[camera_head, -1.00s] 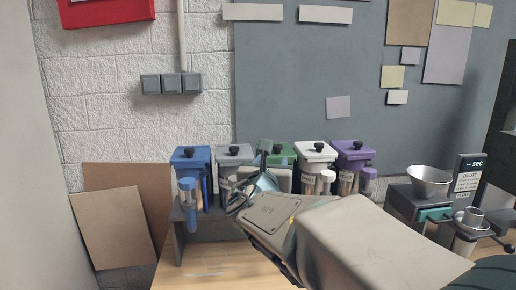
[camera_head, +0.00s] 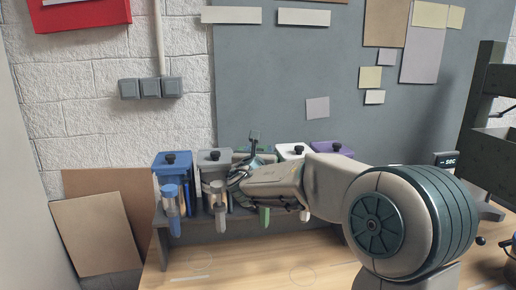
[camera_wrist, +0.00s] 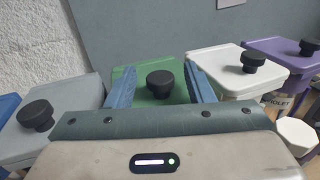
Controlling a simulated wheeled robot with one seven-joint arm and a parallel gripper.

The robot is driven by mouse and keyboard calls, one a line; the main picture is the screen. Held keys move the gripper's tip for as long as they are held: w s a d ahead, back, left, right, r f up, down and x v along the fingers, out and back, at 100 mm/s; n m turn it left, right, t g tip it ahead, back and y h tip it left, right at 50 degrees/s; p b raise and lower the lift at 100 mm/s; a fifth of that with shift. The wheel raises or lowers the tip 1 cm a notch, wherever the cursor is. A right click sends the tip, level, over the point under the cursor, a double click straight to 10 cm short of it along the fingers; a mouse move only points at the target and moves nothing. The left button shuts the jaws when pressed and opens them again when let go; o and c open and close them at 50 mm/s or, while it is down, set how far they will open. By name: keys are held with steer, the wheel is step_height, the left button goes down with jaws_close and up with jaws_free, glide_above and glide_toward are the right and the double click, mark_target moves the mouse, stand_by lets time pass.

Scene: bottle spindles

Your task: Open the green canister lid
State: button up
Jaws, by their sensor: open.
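The green canister's lid (camera_wrist: 150,100) shows in the wrist view, flat and closed-looking, with a round black knob (camera_wrist: 160,84) on top. My gripper (camera_wrist: 161,76) is open, its two blue fingers reaching over the lid on either side of the knob. A gap shows between each finger and the knob; I cannot tell how their heights compare. In the head view my gripper (camera_head: 252,150) is over the green canister's place in the row and hides most of it. A green tube (camera_head: 264,216) shows below my wrist.
Blue (camera_head: 171,163), grey (camera_head: 214,161), white (camera_head: 291,149) and purple (camera_head: 330,148) canisters stand closely on both sides, each with a black knob. A grey wall panel (camera_head: 290,90) rises behind. Bare wooden table (camera_head: 240,270) lies in front.

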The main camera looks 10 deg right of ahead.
steer(key=shift+w+d, duration=0.2)
steer(key=shift+w, duration=0.3)
jaws_close()
steer(key=shift+r, duration=0.15)
